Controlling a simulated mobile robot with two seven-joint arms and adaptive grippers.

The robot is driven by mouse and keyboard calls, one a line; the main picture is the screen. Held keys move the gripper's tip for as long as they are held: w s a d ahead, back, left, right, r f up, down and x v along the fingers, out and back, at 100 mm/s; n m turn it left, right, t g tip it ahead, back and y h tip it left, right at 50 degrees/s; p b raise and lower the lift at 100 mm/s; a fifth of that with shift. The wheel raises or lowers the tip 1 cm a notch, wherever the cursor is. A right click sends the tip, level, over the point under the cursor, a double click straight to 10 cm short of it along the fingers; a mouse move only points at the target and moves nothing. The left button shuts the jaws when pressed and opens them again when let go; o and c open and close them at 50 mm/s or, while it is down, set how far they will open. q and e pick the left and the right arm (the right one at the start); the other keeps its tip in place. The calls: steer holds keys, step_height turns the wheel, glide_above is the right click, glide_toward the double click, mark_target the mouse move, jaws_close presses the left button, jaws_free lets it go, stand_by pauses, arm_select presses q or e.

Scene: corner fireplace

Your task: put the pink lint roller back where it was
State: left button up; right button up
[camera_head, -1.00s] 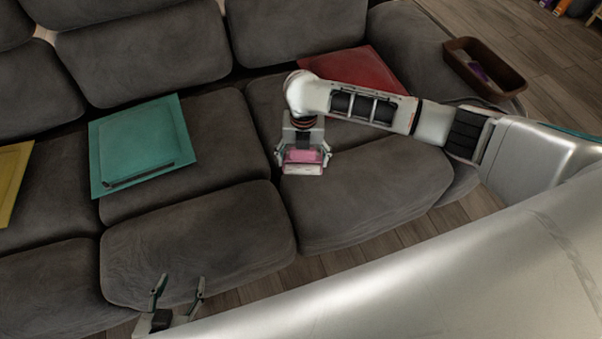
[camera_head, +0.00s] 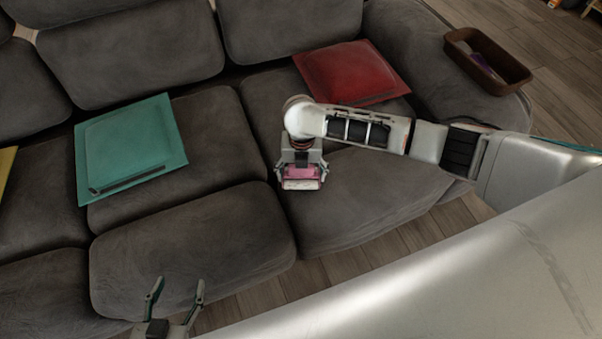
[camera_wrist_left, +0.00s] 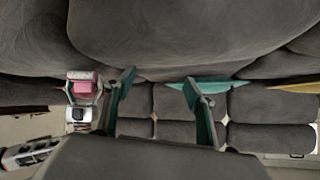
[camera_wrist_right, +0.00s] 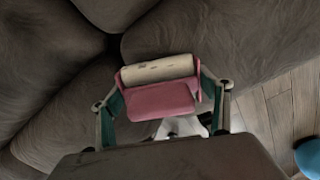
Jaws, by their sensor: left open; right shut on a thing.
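The pink lint roller (camera_head: 301,174), with a whitish roll, is held between the fingers of my right gripper (camera_head: 301,178), over the front of the grey sofa. In the right wrist view the pink body (camera_wrist_right: 160,101) sits between both fingers, with its pale roll at the far side. The roller also shows in the left wrist view (camera_wrist_left: 83,86). My left gripper (camera_head: 177,290) is open and empty, low at the sofa's front edge. Its fingers also show spread apart in the left wrist view (camera_wrist_left: 160,90).
A teal cushion (camera_head: 130,145) lies on the sofa seat (camera_head: 185,240) at left, a red cushion (camera_head: 350,72) behind my right arm. A brown tray (camera_head: 515,72) with a purple item sits on the sofa's right armrest. A blue round object (camera_wrist_right: 308,158) shows on the wooden floor.

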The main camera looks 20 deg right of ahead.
steer(key=shift+f, duration=0.15)
steer(key=o, duration=1)
arm_select(q)
steer(key=shift+f, duration=0.25)
arm_select(e)
steer(key=shift+o, duration=1.3)
